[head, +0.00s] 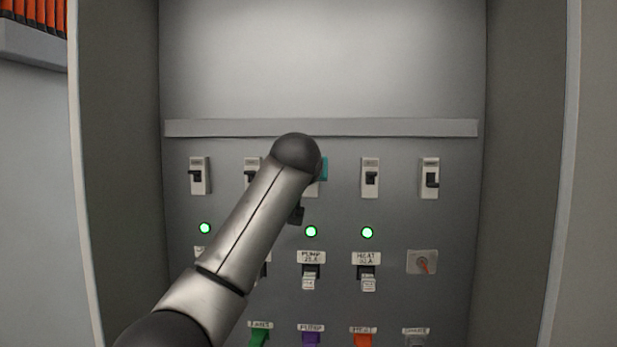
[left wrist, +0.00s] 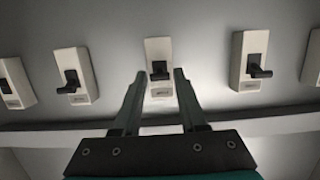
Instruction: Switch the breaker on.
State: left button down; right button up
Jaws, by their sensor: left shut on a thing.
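Several white breakers with black levers stand in a row on the grey panel. The middle breaker (left wrist: 158,48) lies between my left gripper's fingers (left wrist: 160,74) in the left wrist view, with its black lever (left wrist: 159,70) near the fingertips. The fingers are closed in on it from both sides; whether they press on the lever or the body I cannot tell. In the head view my left arm covers most of this breaker (head: 313,188) and the gripper; only a teal bit of the gripper shows beside the wrist. My right gripper is not in view.
Neighbouring breakers stand on both sides, such as one at right (head: 370,190) and one at far left (head: 200,186). Cabinet walls bound both sides.

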pick_arm(q)
jog(key=shift+c, duration=2.2)
grip_release()
jog(key=b+v, duration=0.6)
jog(key=v, duration=0.9)
jog(key=shift+b, duration=0.35)
jog(key=shift+s, duration=0.1)
